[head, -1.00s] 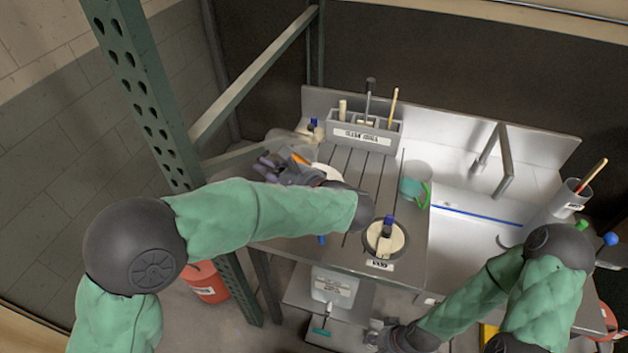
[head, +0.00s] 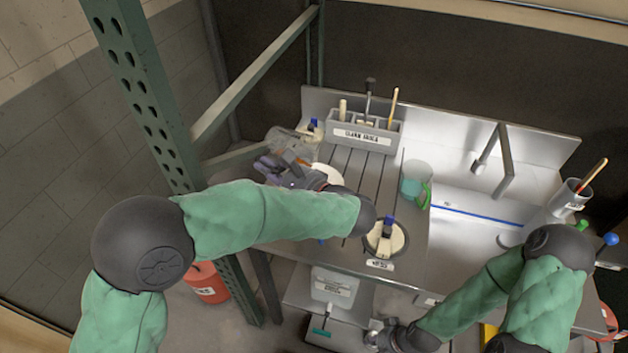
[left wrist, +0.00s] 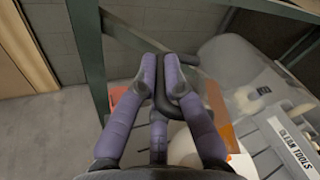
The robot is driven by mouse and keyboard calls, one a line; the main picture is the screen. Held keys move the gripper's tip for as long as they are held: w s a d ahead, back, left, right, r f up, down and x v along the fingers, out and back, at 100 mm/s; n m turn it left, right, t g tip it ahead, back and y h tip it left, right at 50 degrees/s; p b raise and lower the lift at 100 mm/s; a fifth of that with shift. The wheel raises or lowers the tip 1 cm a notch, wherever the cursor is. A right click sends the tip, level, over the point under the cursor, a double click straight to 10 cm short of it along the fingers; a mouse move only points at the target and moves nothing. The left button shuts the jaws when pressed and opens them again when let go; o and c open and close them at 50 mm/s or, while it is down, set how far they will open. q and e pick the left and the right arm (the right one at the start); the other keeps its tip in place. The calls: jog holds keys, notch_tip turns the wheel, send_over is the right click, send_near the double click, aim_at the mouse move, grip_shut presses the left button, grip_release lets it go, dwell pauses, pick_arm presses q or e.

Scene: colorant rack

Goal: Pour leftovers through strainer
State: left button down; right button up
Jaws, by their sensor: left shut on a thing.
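My left gripper (head: 282,170) is over the left end of the drainboard. In the left wrist view its purple fingers (left wrist: 166,78) are shut on a dark, bent handle (left wrist: 182,82). What the handle belongs to is mostly hidden by the fingers. An orange part (left wrist: 218,108) shows beside the fingers, and a white round thing (left wrist: 188,150) lies below; the white thing also shows in the head view (head: 328,174). I cannot clearly make out a strainer. My right gripper (head: 385,338) is low, in front of the counter, and its fingers are too unclear to judge.
A grey tool holder (head: 345,132) stands at the back. A clear container (head: 283,142) is at the back left. A teal cup with a green handle (head: 424,196) stands by the sink. A round pot (head: 371,246) holding a brush is at the front. A green rack post (head: 145,95) rises at left.

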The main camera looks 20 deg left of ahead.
aim_at(256, 160)
pick_arm(q)
jog(key=shift+r, duration=0.1)
dwell(0.4)
